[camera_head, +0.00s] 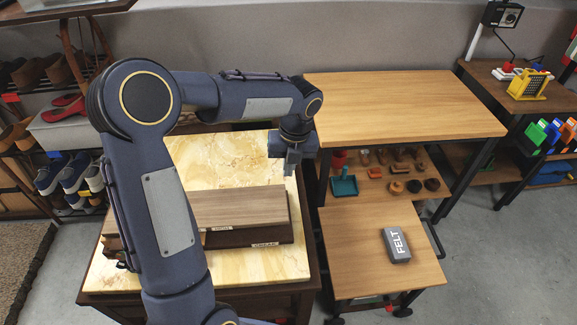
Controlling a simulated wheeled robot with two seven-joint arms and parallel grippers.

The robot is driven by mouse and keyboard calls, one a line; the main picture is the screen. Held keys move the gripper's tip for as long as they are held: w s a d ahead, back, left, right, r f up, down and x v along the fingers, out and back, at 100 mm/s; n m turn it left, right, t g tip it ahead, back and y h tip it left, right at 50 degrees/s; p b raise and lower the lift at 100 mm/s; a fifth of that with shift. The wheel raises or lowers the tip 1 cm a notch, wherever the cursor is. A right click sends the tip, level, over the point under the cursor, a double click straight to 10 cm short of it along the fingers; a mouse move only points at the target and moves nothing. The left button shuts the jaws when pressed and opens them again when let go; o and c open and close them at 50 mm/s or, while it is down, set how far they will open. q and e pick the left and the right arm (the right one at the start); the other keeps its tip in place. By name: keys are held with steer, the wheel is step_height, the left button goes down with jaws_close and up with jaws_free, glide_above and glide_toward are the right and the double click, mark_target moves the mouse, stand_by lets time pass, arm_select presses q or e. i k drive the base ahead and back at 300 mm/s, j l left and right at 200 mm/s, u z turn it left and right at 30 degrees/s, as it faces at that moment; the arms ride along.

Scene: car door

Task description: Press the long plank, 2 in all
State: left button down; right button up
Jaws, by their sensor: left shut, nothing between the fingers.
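The long plank (238,207) is light brown wood and lies on a dark base on a marble-topped table (205,150). My left arm hides its left part. Small white labels are on the front edges; one lies at the right of the dark base (268,240). My left gripper (291,170) is shut and empty, pointing down near the plank's far right corner. I cannot tell its exact height above the tabletop. My right gripper is out of view.
A grey block marked FELT (397,245) lies on a low wooden table (350,265) to the right. A taller wooden table (400,100) stands behind it, close to my gripper, with a shelf of small items below. Shoe shelves (50,130) stand at the left.

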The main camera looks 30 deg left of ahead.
mark_target(236, 207)
steer(key=k+j+u, duration=0.15)
steer(key=j, duration=0.3)
steer(key=j+u, duration=0.15)
steer(key=j, duration=0.25)
steer(key=k+j+u, duration=0.15)
steer(key=j, duration=0.3)
